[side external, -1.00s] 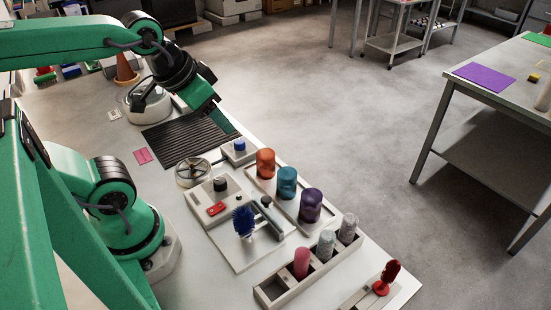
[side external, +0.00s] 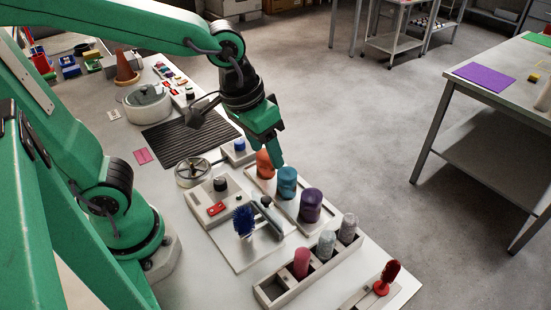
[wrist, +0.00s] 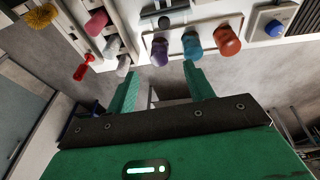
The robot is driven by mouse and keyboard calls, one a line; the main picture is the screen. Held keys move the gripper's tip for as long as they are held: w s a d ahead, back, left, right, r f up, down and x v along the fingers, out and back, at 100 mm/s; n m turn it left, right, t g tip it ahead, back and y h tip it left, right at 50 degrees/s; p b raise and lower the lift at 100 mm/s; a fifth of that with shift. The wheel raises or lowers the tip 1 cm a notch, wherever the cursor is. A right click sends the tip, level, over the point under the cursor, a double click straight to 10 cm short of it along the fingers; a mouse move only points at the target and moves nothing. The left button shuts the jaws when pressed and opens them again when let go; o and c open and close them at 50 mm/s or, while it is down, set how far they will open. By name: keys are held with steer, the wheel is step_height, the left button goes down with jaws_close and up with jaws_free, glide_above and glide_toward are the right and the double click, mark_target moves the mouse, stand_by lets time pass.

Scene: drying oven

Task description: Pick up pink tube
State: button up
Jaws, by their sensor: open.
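The pink tube (side external: 301,262) stands upright in a slot of the grey rack (side external: 271,290) near the front of the table, with two pale grey tubes (side external: 326,244) beside it. In the wrist view the pink tube (wrist: 96,22) shows at the upper left. My gripper (side external: 279,158) is above the back of the table, near the orange and teal pieces, well away from the pink tube. In the wrist view my gripper (wrist: 160,80) has its two green fingers apart with nothing between them.
An orange piece (side external: 264,163), a teal piece (side external: 287,182) and a purple piece (side external: 311,205) stand in a row. A blue brush (side external: 244,221) stands left of them. A red object (side external: 387,277) stands right of the rack. Open floor lies beyond the table.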

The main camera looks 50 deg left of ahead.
steer(key=d+f+g, duration=0.2)
steer(key=d+f, duration=0.2)
steer(key=d, duration=0.5)
steer(key=y, duration=0.1)
glide_above(303, 253)
steer(key=shift+g, duration=0.4)
step_height(303, 253, down, 4)
steer(key=shift+s+d+f, duration=0.1)
steer(key=shift+f, duration=1.25)
steer(key=shift+f, duration=0.1)
steer(key=shift+f, duration=2.5)
